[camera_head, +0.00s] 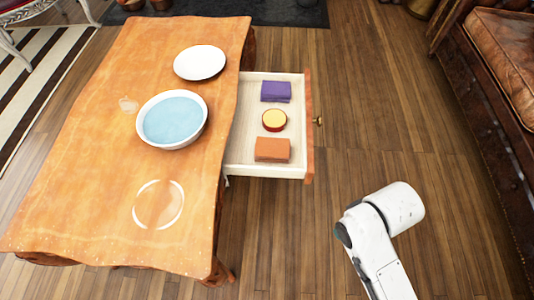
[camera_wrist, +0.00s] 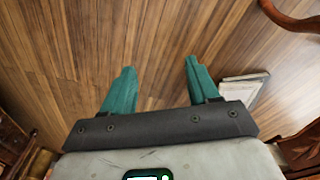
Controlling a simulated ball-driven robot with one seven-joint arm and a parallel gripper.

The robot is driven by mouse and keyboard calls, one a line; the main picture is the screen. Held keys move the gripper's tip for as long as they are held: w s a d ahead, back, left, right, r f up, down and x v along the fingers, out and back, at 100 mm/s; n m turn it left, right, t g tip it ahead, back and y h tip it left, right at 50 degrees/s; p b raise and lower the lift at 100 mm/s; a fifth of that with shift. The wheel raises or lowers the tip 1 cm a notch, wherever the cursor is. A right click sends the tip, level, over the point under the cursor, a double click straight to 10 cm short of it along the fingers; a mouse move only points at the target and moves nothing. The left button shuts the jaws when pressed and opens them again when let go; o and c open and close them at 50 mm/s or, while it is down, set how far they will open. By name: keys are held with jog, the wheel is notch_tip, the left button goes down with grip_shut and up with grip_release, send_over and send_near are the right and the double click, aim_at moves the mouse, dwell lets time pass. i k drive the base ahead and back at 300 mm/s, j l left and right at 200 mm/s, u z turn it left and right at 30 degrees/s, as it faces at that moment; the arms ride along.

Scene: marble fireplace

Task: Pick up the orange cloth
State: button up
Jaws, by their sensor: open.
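The orange cloth (camera_head: 272,149) is folded in a rectangle and lies in the near end of the open drawer (camera_head: 241,143), in the head view. My gripper (camera_wrist: 159,82) shows in the wrist view with its two teal fingers apart and nothing between them, over the wooden floor. In the head view my white arm is at the lower right, apart from the drawer, and the gripper's fingers are not visible there. The cloth is not visible in the wrist view.
The drawer also holds a purple cloth (camera_head: 276,91) and a round red-and-yellow item (camera_head: 274,120). The wooden table (camera_head: 90,190) carries a bowl of blue water (camera_head: 172,119) and a white plate (camera_head: 200,62). A leather sofa (camera_head: 503,50) stands at right; the floor between is clear.

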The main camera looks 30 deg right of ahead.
aim_at(266, 149)
jog(key=i+l+z, duration=0.1)
jog(key=z, duration=1)
jog(key=i, duration=3.45)
jog(key=i+l+u, duration=0.15)
jog(key=i, duration=0.3)
jog(key=i+l+u, duration=0.15)
jog(key=i, duration=0.35)
jog(key=i+l+u, duration=0.1)
jog(key=i, duration=0.35)
jog(key=u, duration=4.7)
